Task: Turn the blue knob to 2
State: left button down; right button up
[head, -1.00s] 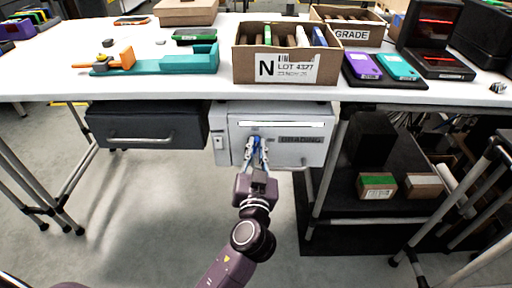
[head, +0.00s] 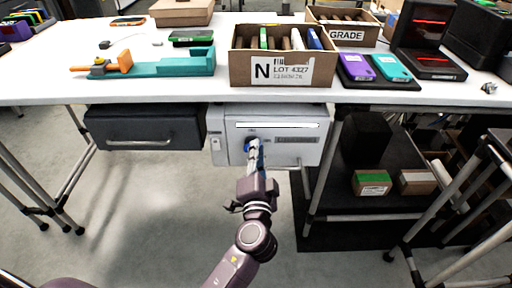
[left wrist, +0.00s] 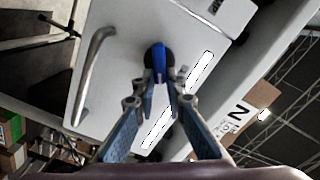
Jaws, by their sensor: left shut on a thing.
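The blue knob (head: 248,147) sits on the front of the light grey cabinet (head: 224,148) under the white table. It also shows in the left wrist view (left wrist: 158,58), a blue bar on a dark round base. My left gripper (head: 255,151) reaches up to the cabinet front and is shut on the knob, with one finger on each side. In the left wrist view its fingertips (left wrist: 159,84) close around the blue bar, and the picture is rolled against the cabinet. The marks around the knob are too small to read. My right gripper is not in view.
A dark drawer (head: 145,127) with a bar handle is left of the cabinet. The cabinet's curved handle (left wrist: 88,72) lies beside the knob. The white table (head: 180,88) overhangs above, bearing a carton (head: 240,70) marked N. A black shelf (head: 340,205) stands right. The floor in front is open.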

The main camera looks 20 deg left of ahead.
pick_arm(q)
jog(key=shift+d+f+m+p, duration=0.15)
jog(key=shift+m+p, duration=0.2)
jog(key=shift+m, duration=0.7)
jog(key=shift+a+f+m+p, duration=0.1)
jog(key=shift+f+m+p, duration=0.15)
jog(key=shift+m, duration=0.85)
jog(key=shift+d+f+m+p, duration=0.1)
jog(key=shift+m+p, duration=0.3)
jog(key=shift+m, duration=0.65)
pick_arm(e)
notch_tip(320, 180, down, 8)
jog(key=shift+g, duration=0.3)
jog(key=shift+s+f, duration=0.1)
pick_arm(q)
jog(key=c, duration=2)
grip_release()
jog(key=shift+o, duration=0.2)
jog(key=v, duration=1.2)
